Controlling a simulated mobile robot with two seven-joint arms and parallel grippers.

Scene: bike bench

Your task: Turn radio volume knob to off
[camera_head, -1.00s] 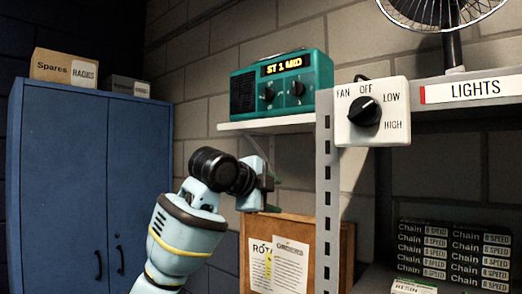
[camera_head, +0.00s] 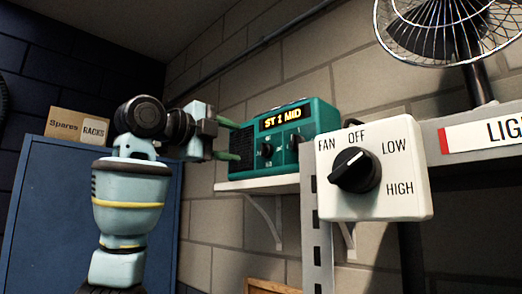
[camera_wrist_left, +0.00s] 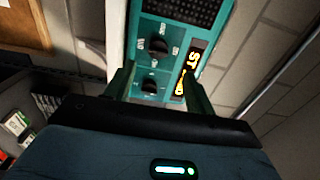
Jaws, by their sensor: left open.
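The teal radio (camera_head: 285,152) stands on a white wall shelf, its display (camera_head: 282,117) reading "ST 1 MID". Its front has a left knob (camera_head: 267,150) and a right knob (camera_head: 296,141). Which is the volume knob is too small to read. My left gripper (camera_head: 230,139) is open and empty at radio height, left of the radio in the head view. The left wrist view shows its green fingers (camera_wrist_left: 158,80) spread before the radio front. The left knob (camera_wrist_left: 157,47) and right knob (camera_wrist_left: 150,88) show between or just beyond them; contact cannot be told. My right gripper is not in view.
A white fan switch box (camera_head: 375,175) stands out at the right, close to the radio, on the metal rack post (camera_head: 315,225). A wire fan (camera_head: 440,30) stands above it. A blue cabinet (camera_head: 45,210) with a Spares box (camera_head: 78,126) is at the left.

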